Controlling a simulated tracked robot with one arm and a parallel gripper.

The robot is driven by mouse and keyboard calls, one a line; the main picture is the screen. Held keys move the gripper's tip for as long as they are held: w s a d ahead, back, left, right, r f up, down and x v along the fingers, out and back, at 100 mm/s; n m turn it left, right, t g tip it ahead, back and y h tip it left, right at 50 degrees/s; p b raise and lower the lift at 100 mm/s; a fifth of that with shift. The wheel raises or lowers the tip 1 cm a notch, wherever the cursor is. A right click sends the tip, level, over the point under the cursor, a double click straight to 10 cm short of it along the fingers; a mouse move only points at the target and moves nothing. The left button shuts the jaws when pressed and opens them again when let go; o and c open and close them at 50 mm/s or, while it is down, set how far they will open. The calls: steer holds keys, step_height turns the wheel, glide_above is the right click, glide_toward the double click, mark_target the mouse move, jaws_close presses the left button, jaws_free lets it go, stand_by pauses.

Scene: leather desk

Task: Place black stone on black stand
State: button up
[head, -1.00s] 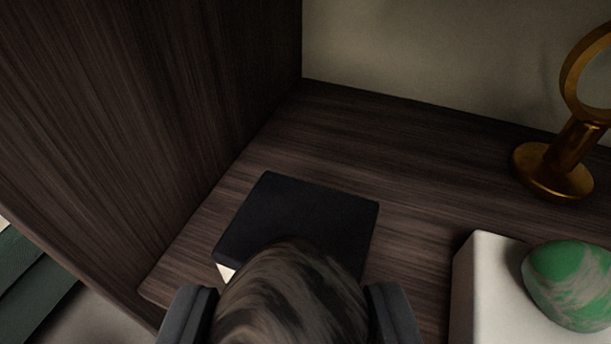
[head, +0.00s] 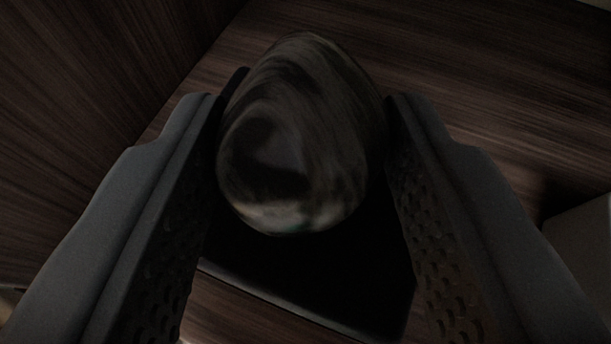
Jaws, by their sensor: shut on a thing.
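The black stone (head: 300,135) is dark and egg-shaped with brown-grey streaks, in the upper middle of the head view. My gripper (head: 305,115) is shut on it, one finger on each side. The black stand (head: 310,280) is a dark flat block below and behind the stone; its front edge shows between the fingers. The stone overlaps the stand in the picture. I cannot tell whether the stone touches its top. The rest of the stand is hidden by the stone and fingers.
A dark wooden side panel (head: 80,90) rises on the left. The wooden surface (head: 480,80) is clear behind and to the right of the stone. A pale block (head: 585,245) stands at the right edge.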

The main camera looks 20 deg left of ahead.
steer(key=o, duration=1)
steer(key=shift+o, duration=0.2)
steer(key=shift+s+d+r, duration=0.15)
steer(key=shift+s+r, duration=0.1)
steer(key=shift+s, duration=0.1)
steer(key=p+v, duration=0.2)
steer(key=v, duration=0.9)
steer(key=shift+s, duration=0.15)
